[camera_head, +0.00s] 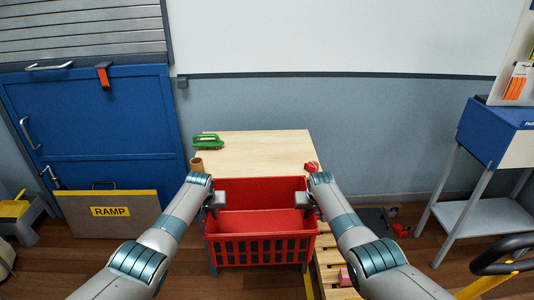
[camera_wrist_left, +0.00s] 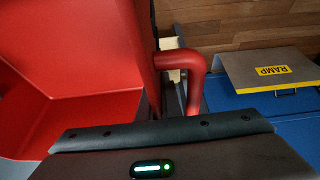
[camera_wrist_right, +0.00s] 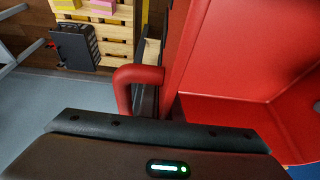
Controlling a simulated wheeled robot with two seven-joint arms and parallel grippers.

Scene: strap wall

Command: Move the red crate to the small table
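The red crate (camera_head: 262,250), with slotted sides, is upright at the near edge of a light wooden table (camera_head: 255,152) and hides that edge. Its inside looks empty. My left gripper (camera_head: 215,200) is at its left handle (camera_wrist_left: 192,75), and my right gripper (camera_head: 305,198) is at its right handle (camera_wrist_right: 135,78). A dark finger shows between handle and crate wall in each wrist view; the outer fingers are hard to make out. Both grippers look shut on the handles, with the crate apparently held up off the floor. Whether it touches the table is hidden.
A green brush-like item (camera_head: 207,141) and a brown cup (camera_head: 196,163) stand on the table's left; a small red object (camera_head: 311,167) is at its right edge. The table's middle is clear. A wooden pallet (camera_head: 328,268) lies low at right. A blue-and-white desk (camera_head: 492,135) stands further right.

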